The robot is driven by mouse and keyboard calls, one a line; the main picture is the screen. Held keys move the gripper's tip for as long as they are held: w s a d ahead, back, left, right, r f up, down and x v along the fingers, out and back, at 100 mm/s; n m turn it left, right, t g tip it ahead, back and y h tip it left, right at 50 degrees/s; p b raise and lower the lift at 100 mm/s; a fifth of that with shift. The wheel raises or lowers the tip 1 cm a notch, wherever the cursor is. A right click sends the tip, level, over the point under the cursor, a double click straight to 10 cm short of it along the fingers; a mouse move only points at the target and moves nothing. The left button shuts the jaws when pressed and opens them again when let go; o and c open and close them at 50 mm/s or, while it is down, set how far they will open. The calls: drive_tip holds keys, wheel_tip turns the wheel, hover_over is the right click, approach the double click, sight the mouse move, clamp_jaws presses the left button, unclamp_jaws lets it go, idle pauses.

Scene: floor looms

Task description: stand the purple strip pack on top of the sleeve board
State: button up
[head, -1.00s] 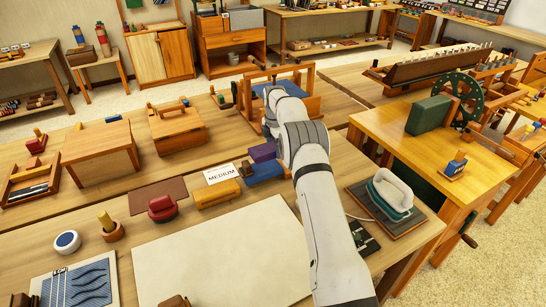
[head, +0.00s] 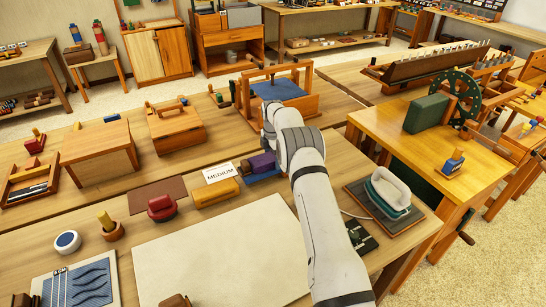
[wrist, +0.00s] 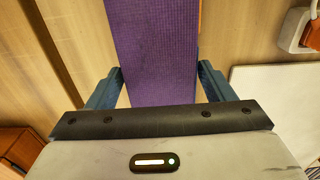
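The purple strip pack (head: 262,162) shows left of my forearm in the head view, overlapping a low blue block (head: 266,179). In the wrist view the ribbed purple pack (wrist: 155,50) runs up between the two blue fingers of my gripper (wrist: 160,78). Both fingertips lie against its sides, so the gripper looks shut on it. My arm hides the fingers in the head view, and I cannot tell how high the pack is. I cannot tell for sure which thing is the sleeve board; a flat-topped wooden stand (head: 98,142) is at the left.
A yellow block (head: 216,192), a MEDIUM card (head: 219,173) and a red block (head: 161,207) lie left of the pack. A large cream sheet (head: 220,260) leaves clear room in front. An iron (head: 388,192) stands at right; a wooden frame (head: 305,103) stands behind.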

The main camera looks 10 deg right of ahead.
sight(273, 156)
drive_tip(key=shift+o, duration=0.9)
drive_tip(key=shift+r, duration=0.25)
drive_tip(key=s+r+m+b, duration=0.1)
drive_tip(key=s+r+m, duration=0.25)
drive_tip(key=r, duration=0.85)
drive_tip(key=s+r+m, duration=0.2)
drive_tip(key=s+r, duration=0.2)
drive_tip(key=r, duration=0.8)
drive_tip(key=s+r+m+t, duration=0.2)
drive_tip(key=s+r+m, duration=0.35)
drive_tip(key=s, duration=0.75)
drive_tip(key=s+f+m, duration=0.1)
drive_tip(key=s+m, duration=0.2)
drive_tip(key=s, duration=0.7)
drive_tip(key=s+f+m, duration=0.2)
drive_tip(key=s+m, duration=0.2)
drive_tip(key=s, duration=0.6)
drive_tip(key=s+f+m+t, duration=0.1)
drive_tip(key=s+m, duration=0.2)
drive_tip(key=s, duration=0.7)
drive_tip(key=shift+d+f+m, duration=0.25)
drive_tip(key=shift+m, duration=0.05)
